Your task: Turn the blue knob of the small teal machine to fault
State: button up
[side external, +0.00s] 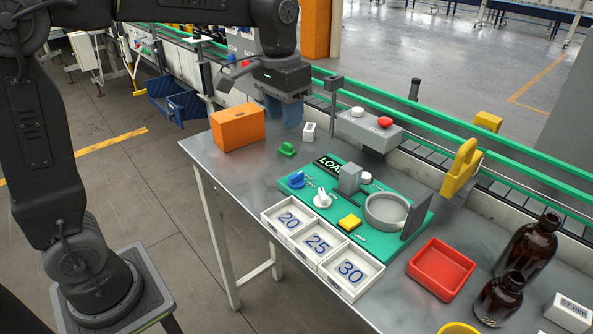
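The small teal machine (377,243) lies on the grey bench, with a black LOAD display (329,165) at its back left. Its blue knob (296,180) sits at the left end of the plate; the small marks around it are too small to read, so its setting is unclear. A white knob (321,199), a yellow button (349,222) and a grey ring (387,208) are also on the machine. My gripper (283,116) hangs fingers down behind the machine, above the bench's back edge, apart from the blue knob. Its blue fingers show, but their gap is unclear.
An orange box (237,127), a green piece (287,150) and a small white block (309,131) stand near my gripper. White trays marked 20, 25 and 30 (318,258) line the machine's front. A red tray (441,268) and amber bottles (527,244) stand right. A grey button box (369,130) is behind.

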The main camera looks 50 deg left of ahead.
aim_at(296, 174)
jog(key=shift+g, duration=0.4)
jog(key=w+f, duration=0.1)
jog(key=f, duration=0.4)
jog(key=w+f, duration=0.1)
jog(key=f, duration=0.4)
jog(key=w+f, duration=0.1)
jog(key=f, duration=0.4)
jog(key=shift+c, duration=0.2)
grip_shut()
